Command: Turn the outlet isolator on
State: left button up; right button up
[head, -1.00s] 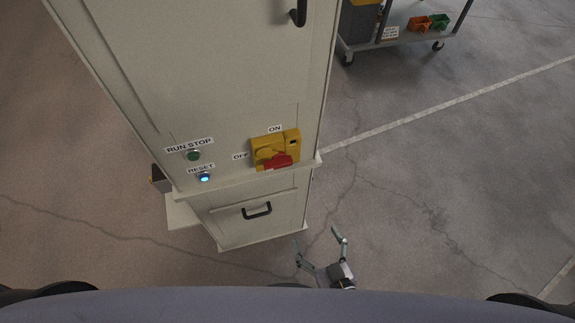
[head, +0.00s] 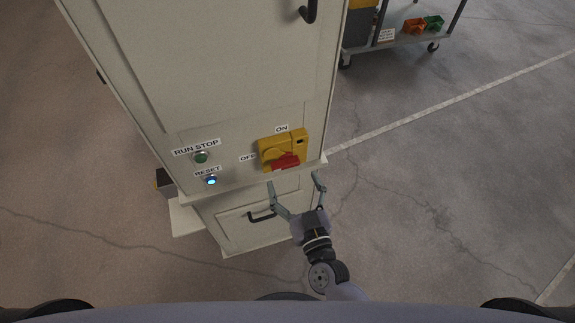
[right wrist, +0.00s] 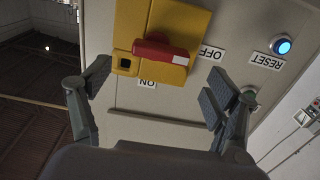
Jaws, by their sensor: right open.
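The outlet isolator is a yellow box (head: 270,155) with a red handle (head: 287,161) on the cabinet front. An ON label is above it and an OFF label to its left. In the right wrist view the isolator (right wrist: 190,20) appears upside down; its red handle (right wrist: 160,50) lies crosswise, toward the OFF label (right wrist: 211,53). My right gripper (head: 294,180) is open and empty just below the isolator in the head view. In the wrist view its fingers (right wrist: 156,85) are spread either side of the handle, apart from it. My left gripper is not in view.
A green RUN STOP button (head: 201,157) and a lit blue RESET button (head: 211,181) sit left of the isolator. A ledge (head: 235,190) and a lower panel with a black handle (head: 262,217) are below. A cart (head: 400,40) stands behind right. Floor on the right is clear.

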aim_at(287, 167)
jog(key=x, duration=0.5)
jog(key=shift+c, duration=0.6)
jog(key=c, duration=1)
